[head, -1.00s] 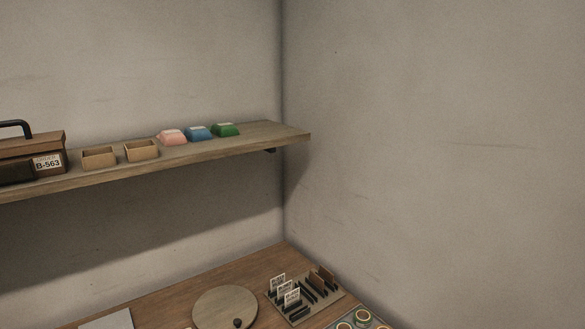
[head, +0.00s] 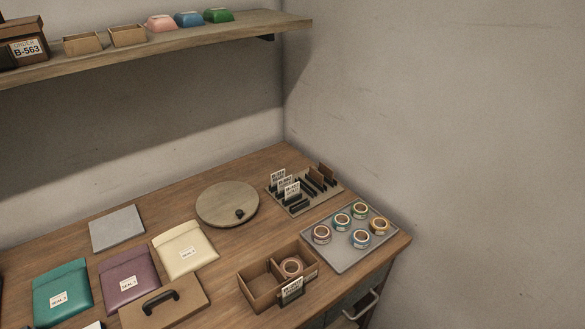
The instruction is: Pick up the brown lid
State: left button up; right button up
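A flat brown lid (head: 186,310) with a black arched handle (head: 160,299) lies at the front of the wooden table, near the lower left of the head view. It is just in front of the purple pouch and left of the open two-compartment brown box. Its handle faces up. Neither of my grippers shows in the head view.
Teal (head: 62,292), purple (head: 127,277) and cream (head: 186,249) pouches lie behind and left of the lid. The divided box (head: 253,281) holds a tape roll (head: 291,267). A round board (head: 227,205), card rack (head: 304,190) and tape tray (head: 345,261) stand farther right. A shelf (head: 150,54) hangs above.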

aim_at(169, 306)
jog(key=u, duration=1.1)
